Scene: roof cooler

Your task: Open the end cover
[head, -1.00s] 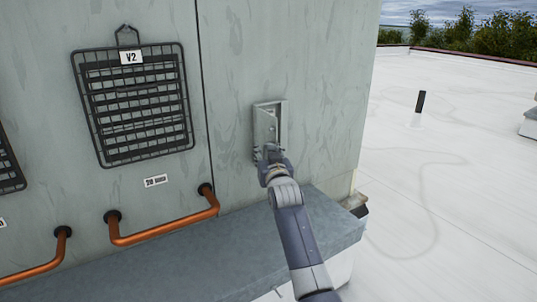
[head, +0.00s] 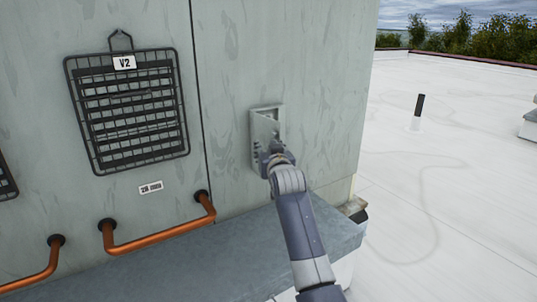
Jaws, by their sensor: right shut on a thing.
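A small light grey fitting (head: 281,116) is mounted on the pale grey-green cooler wall, right of a dark vertical seam. Its end cover (head: 263,128) appears as a slanted flap inside the frame, standing partly out from it. My right gripper (head: 272,157) is at the lower part of the fitting, shut on the cover. The fingers and the exact spot they grip are small and partly hidden by my wrist. My left gripper is not in view.
A black wire grille (head: 127,105) labelled V2 hangs on the wall at left. Copper pipes (head: 158,235) stick out below it. A grey ledge (head: 190,262) runs along the wall's foot. The white roof (head: 455,170) is open at right, with a short dark post (head: 419,105).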

